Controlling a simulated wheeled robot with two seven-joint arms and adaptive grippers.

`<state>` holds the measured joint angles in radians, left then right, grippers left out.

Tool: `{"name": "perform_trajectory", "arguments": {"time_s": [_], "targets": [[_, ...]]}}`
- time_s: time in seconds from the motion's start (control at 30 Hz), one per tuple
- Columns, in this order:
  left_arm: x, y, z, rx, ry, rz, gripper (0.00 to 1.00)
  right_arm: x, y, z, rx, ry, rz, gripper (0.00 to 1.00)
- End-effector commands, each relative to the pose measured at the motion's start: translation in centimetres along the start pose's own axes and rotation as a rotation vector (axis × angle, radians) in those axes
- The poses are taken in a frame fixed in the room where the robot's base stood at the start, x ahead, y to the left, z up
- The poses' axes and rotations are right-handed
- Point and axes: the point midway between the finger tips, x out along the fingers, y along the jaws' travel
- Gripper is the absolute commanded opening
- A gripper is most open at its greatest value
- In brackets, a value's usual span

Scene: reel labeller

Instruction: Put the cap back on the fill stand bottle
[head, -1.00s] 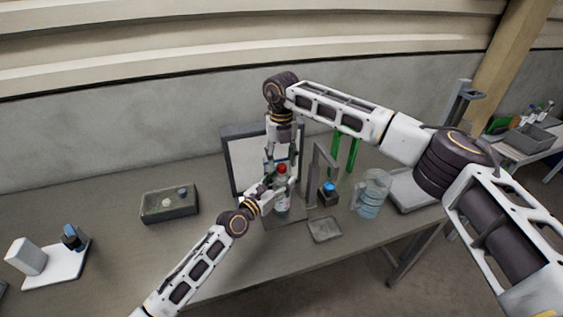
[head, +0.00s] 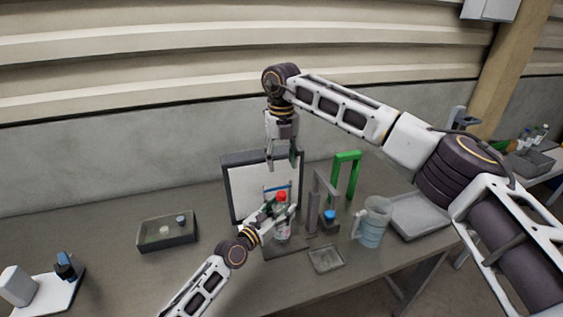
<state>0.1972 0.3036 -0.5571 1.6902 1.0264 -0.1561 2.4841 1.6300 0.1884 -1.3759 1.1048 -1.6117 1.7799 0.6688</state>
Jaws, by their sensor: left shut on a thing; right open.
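The fill stand bottle (head: 283,231) is clear with a label and stands upright on the dark base of the grey fill stand (head: 313,205). A red cap (head: 281,196) sits on top of its neck; how tightly it is seated I cannot tell. My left gripper (head: 279,213) is shut on the bottle, around its upper part just below the cap. My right gripper (head: 283,160) points down above the bottle, open and empty, clear of the cap.
A framed white panel (head: 243,190) stands behind the bottle. To the right are a blue-capped container (head: 329,215), a green frame (head: 357,176), a jug (head: 372,224) and a grey tray (head: 421,216). A small dish (head: 326,260) lies in front. A dark box (head: 167,232) sits left.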

Motion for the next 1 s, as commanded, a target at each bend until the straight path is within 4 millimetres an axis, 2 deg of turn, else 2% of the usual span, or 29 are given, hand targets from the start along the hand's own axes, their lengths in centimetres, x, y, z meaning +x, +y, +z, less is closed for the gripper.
{"name": "perform_trajectory", "arguments": {"time_s": [0.1, 0.13, 0.3, 0.77, 1.0], "targets": [[0.0, 0.0, 0.1, 0.0, -0.003, 0.001, 0.0, 0.0, 0.0, 0.0, 0.0, 0.0, 0.0, 0.5], [0.0, 0.0, 0.1, 0.0, -0.003, 0.001, 0.57, 0.0, 0.0, 0.0, 0.0, 0.0, 0.0, 0.5], [0.0, 0.0, 0.1, 0.0, -0.002, 0.0, 0.79, 0.0, 0.0, 0.0, -0.001, 0.0, 0.0, 0.5], [-0.1, 0.0, 0.0, 0.0, 0.0, 0.0, 0.81, 0.0, 0.0, 0.0, -0.001, 0.0, 0.0, 0.5], [-1.2, 0.0, -0.1, 0.0, 0.001, 0.001, 0.81, 0.0, 0.0, 0.0, -0.001, 0.0, 0.0, 0.5]]}}
